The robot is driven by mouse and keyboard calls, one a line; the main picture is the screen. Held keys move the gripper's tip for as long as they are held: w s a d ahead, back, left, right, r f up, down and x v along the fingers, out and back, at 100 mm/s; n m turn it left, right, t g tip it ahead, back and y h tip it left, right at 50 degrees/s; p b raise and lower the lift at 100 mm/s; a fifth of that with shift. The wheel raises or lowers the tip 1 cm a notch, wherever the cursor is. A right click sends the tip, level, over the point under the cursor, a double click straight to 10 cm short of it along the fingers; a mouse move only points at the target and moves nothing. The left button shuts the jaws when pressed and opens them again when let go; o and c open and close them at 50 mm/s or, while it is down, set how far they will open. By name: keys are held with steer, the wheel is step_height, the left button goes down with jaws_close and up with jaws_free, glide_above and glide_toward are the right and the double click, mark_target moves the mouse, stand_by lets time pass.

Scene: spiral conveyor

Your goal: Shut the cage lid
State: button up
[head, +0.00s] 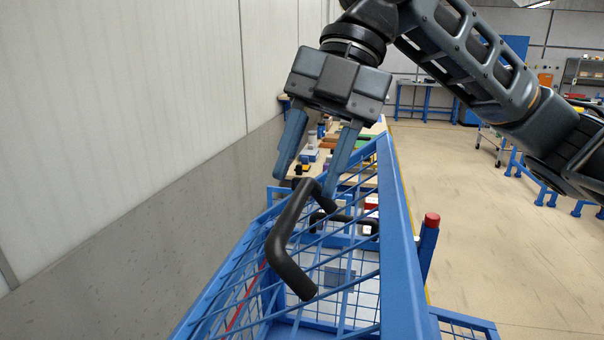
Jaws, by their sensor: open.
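The cage lid (400,245) is a blue wire-mesh panel with a thick blue frame, and it stands tilted up in front of me. A black bar handle (283,237) is fixed on the lid's near face. My gripper (307,180) is open, its two blue-grey fingers pointing down at the upper end of the handle. One finger is left of the handle and the other lies close to its upper right end. I cannot tell whether they touch it. The blue cage body (300,328) shows through and below the mesh.
A pale wall (120,130) runs close along the left. A blue post with a red cap (431,220) stands just right of the lid. A bench with several small items (370,150) is behind. Open floor (500,230) lies to the right.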

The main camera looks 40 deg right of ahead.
steer(key=shift+x, duration=1.05)
jaws_close()
